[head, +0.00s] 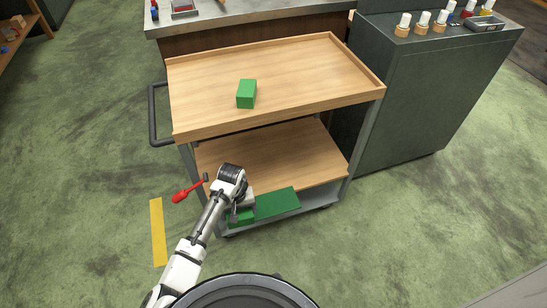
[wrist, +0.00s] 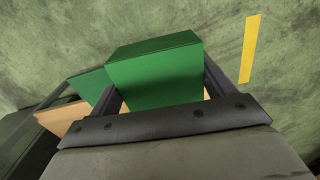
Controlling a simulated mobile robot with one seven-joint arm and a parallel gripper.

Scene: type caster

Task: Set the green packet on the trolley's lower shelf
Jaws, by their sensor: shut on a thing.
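My gripper (head: 240,212) is shut on a green box-shaped packet, the green packet (head: 243,217), at the front left of the trolley's lower shelf (head: 270,160). In the wrist view the green packet (wrist: 155,72) sits between the two fingers of my gripper (wrist: 165,82). A flat green patch (head: 279,203) lies along the front of the lower shelf, right beside the held packet; it also shows in the wrist view (wrist: 91,84). I cannot tell whether the packet touches the shelf. A second green block (head: 246,94) stands on the trolley's upper shelf (head: 310,75).
The upper shelf overhangs the lower one, with posts at the corners. A red-handled tool (head: 184,193) shows left of my gripper. A dark cabinet (head: 415,90) with bottles stands right of the trolley. A yellow strip (head: 157,232) marks the floor at left. The lower shelf's middle is bare.

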